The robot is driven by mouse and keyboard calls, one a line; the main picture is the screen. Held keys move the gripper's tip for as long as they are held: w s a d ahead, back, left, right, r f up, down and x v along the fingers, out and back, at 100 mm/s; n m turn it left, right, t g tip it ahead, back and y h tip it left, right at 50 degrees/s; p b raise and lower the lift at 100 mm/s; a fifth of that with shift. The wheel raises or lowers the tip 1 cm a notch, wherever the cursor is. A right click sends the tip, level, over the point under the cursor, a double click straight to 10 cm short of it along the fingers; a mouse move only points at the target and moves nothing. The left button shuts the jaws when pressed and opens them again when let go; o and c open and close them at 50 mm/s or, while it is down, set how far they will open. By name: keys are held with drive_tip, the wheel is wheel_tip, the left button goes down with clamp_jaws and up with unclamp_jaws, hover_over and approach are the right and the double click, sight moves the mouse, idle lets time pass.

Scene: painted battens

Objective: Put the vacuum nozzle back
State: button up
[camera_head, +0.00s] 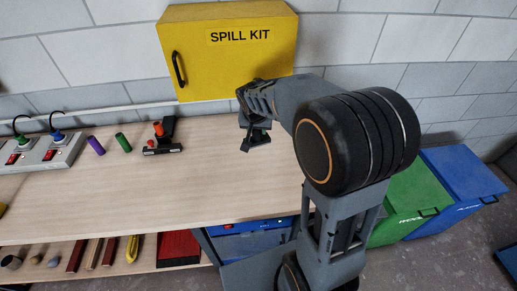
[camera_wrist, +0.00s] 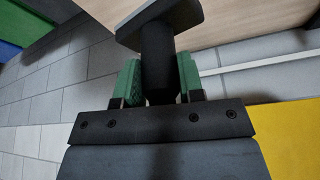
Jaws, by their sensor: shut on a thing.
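My gripper (camera_head: 254,124) is above the right part of the wooden bench top (camera_head: 140,205), below and beside the yellow cabinet. In the wrist view, its green-padded jaws (camera_wrist: 160,85) are shut on the black neck of the vacuum nozzle (camera_wrist: 158,45). The nozzle's flat, wider head (camera_wrist: 160,22) points away from the gripper. In the head view, the dark nozzle (camera_head: 256,141) hangs below the jaws, apparently clear of the bench, with part of it hidden. A black item with orange and red parts (camera_head: 165,149) stands on the bench to the left; I cannot tell what it is.
A yellow SPILL KIT cabinet (camera_head: 226,62) hangs on the wall. Purple (camera_head: 96,145) and green (camera_head: 123,142) cylinders and a power strip (camera_head: 45,153) are at the back left. Battens (camera_head: 93,254) lie on a lower shelf. Green (camera_head: 410,203) and blue (camera_head: 462,178) bins stand right. The bench front is clear.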

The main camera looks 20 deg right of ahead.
sight(270, 138)
drive_tip(key=s+d+b, duration=0.1)
drive_tip(key=d+f+m+b, duration=0.1)
drive_tip(key=b, duration=0.1)
drive_tip(key=s+d+m+h+b, duration=0.1)
drive_tip(key=b, duration=0.1)
drive_tip(key=shift+s+d+f, duration=0.15)
drive_tip(key=shift+s+f, duration=0.15)
drive_tip(key=shift+m+g, duration=0.3)
drive_tip(key=shift+w+d+f+p, duration=0.65)
drive_tip(key=shift+w+d+f, duration=0.35)
drive_tip(key=shift+w+f, duration=1.1)
drive_tip(key=shift+w+d+f+p, duration=0.7)
drive_tip(key=shift+w+d+f, duration=0.25)
drive_tip(key=shift+w+f, duration=1.1)
drive_tip(key=shift+w+d+f+p, duration=0.65)
drive_tip(key=shift+w+d+f, duration=0.35)
drive_tip(key=shift+w+f, duration=1.05)
drive_tip(key=shift+s+f, duration=0.1)
drive_tip(key=shift+f, duration=0.15)
drive_tip(key=o, duration=0.9)
